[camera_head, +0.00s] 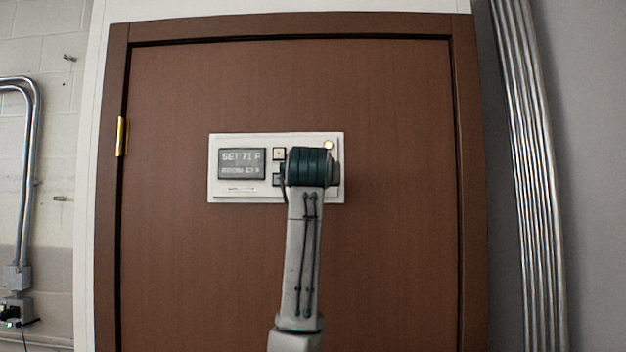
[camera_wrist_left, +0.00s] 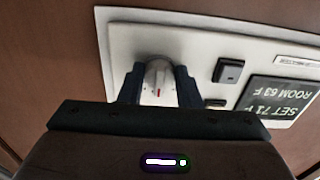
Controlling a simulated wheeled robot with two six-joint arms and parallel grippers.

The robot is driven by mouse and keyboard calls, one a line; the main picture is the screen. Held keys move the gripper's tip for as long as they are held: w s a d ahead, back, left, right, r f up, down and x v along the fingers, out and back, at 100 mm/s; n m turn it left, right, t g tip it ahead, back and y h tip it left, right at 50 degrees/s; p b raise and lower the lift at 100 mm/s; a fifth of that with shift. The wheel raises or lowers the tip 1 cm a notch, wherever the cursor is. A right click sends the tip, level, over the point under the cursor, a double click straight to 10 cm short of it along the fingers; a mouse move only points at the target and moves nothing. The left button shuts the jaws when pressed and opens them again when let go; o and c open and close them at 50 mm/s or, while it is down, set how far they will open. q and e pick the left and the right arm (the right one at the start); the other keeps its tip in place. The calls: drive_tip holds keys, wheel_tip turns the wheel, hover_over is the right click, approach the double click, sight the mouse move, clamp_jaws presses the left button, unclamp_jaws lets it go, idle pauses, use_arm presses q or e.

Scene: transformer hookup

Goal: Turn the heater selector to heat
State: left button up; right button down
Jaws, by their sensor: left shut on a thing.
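The heater control panel (camera_head: 214,189) is a white plate on a brown door, with a grey display (camera_head: 242,164) reading SET 71 F. In the left wrist view the panel (camera_wrist_left: 125,37) appears upside down. The heater selector (camera_wrist_left: 158,78) is a round white knob with a red mark. My left gripper (camera_wrist_left: 160,92) is shut on the knob, one dark finger on each side. In the head view my own arm covers the knob and the fingers. The knob's position labels cannot be read. My right gripper is in neither view.
The brown door (camera_head: 395,240) around the panel is bare. Metal conduits (camera_head: 530,180) run along the right.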

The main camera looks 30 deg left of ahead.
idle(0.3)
use_arm(q)
drive_tip(key=o, duration=0.9)
drive_tip(key=shift+o, duration=0.2)
drive_tip(key=b+v, duration=0.5)
drive_tip(key=v, duration=0.6)
drive_tip(key=shift+a, duration=0.1)
